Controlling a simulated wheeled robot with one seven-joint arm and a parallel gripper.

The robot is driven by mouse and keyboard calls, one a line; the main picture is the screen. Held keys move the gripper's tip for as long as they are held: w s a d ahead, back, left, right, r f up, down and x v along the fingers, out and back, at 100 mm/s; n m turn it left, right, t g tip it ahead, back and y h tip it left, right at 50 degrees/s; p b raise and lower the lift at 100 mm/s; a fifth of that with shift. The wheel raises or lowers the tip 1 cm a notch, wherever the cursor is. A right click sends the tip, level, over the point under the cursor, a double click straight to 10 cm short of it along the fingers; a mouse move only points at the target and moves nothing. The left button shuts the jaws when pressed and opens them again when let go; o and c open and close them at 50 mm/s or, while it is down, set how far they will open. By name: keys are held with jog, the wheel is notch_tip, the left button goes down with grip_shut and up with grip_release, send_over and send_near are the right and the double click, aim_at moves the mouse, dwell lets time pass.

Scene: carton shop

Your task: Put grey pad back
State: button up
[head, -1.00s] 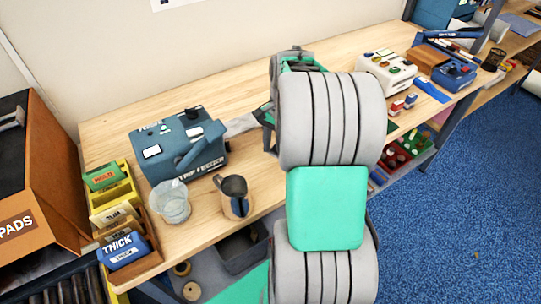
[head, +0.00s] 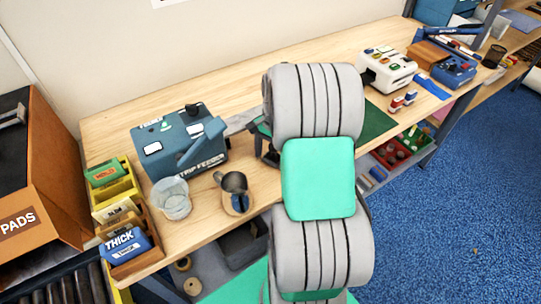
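I cannot make out a grey pad for certain in the head view. A brown carton labelled PADS (head: 48,190) stands at the left edge, beside the bench. My arm covers the middle of the bench. My gripper (head: 267,147) is mostly hidden behind the arm; only a dark piece shows at the arm's left side, low over the bench, right of the blue strip feeder (head: 178,143). A grey strip (head: 240,122) reaches from the feeder toward it. I cannot see whether the fingers are open or hold anything.
A clear cup (head: 172,198) and a metal jug (head: 236,195) stand near the bench's front edge. Small boxes, one marked THICK (head: 123,243), sit at the left end. A white button box (head: 388,68) stands right. The back left bench is clear.

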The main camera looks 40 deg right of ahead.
jog(key=shift+o, duration=0.4)
jog(key=r, duration=0.4)
jog(key=d+r, duration=0.1)
jog(key=r, duration=0.7)
jog(key=shift+w+d+r+b, duration=0.15)
jog(key=shift+w+d+b, duration=0.05)
jog(key=shift+b, duration=0.15)
